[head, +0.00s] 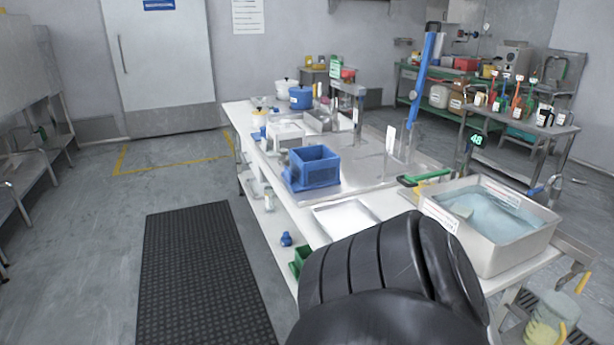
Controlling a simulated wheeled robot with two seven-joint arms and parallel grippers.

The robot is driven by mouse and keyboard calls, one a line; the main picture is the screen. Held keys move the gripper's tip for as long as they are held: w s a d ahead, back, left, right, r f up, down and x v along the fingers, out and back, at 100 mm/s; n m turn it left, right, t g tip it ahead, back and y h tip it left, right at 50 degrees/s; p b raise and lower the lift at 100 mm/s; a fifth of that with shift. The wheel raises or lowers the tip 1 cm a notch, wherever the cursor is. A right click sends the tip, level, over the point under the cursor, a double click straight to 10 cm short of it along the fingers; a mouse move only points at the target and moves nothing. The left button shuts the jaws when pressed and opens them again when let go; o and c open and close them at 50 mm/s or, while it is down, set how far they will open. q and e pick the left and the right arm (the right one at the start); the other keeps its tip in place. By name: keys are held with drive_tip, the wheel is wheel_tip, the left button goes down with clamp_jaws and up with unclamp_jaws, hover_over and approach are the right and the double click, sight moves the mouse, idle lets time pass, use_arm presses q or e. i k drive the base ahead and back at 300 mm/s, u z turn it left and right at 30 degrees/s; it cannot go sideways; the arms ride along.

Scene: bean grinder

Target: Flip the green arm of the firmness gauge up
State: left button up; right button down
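A green bar (418,181) lies low and near level at the table's right side, just left of the steel water basin. It looks like the green arm of the firmness gauge, but it is small and I cannot make out its hinge. The gauge's body is not clear from here. A tall blue bar (424,78) stands upright behind it. A small dark display with green digits (476,140) is to the right. A large black arm link of mine fills the bottom centre and hides the near part of the table. Neither gripper is in view.
The steel basin (510,252) holds bluish water. A blue crate (313,170) stands mid-table, with a flat white tray (345,218) nearer. Blue and white pots (300,97) stand at the far end. A black mat (200,270) lies on the open floor to the left.

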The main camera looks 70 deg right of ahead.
sight(413, 180)
drive_tip(key=i, duration=0.85)
drive_tip(key=z, duration=2.65)
